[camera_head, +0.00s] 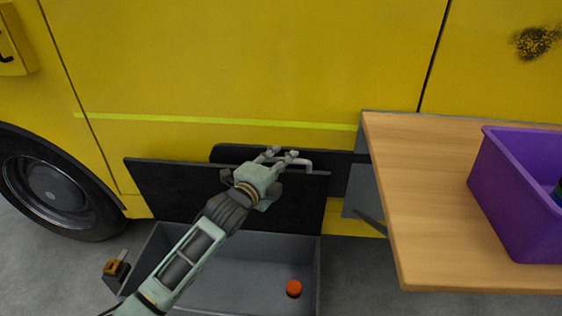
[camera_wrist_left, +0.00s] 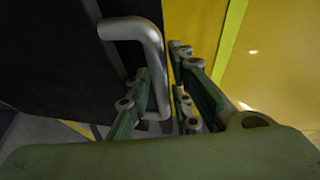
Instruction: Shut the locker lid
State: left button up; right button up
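The locker is a grey open box (camera_head: 246,262) low in front of the yellow vehicle. Its black lid (camera_head: 165,185) stands raised at the back of the box. A grey bar handle (camera_head: 307,166) sits at the lid's upper right; it also shows in the wrist view (camera_wrist_left: 146,32). My left gripper (camera_head: 281,154) is at the lid's top edge beside the handle. In the wrist view its fingers (camera_wrist_left: 163,85) are apart, with part of the handle bar showing between them; whether they touch it I cannot tell. My right gripper is not in view.
An orange round thing (camera_head: 293,288) lies inside the locker. An orange-brown latch-like part (camera_head: 117,268) is at its left side. A wooden table (camera_head: 425,220) with a purple bin (camera_head: 515,205) stands close on the right. The yellow vehicle (camera_head: 250,60) closes off the back.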

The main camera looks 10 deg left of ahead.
pick_arm(q)
jog(key=shift+c, duration=0.6)
grip_shut()
jog(key=shift+s+f, duration=0.1)
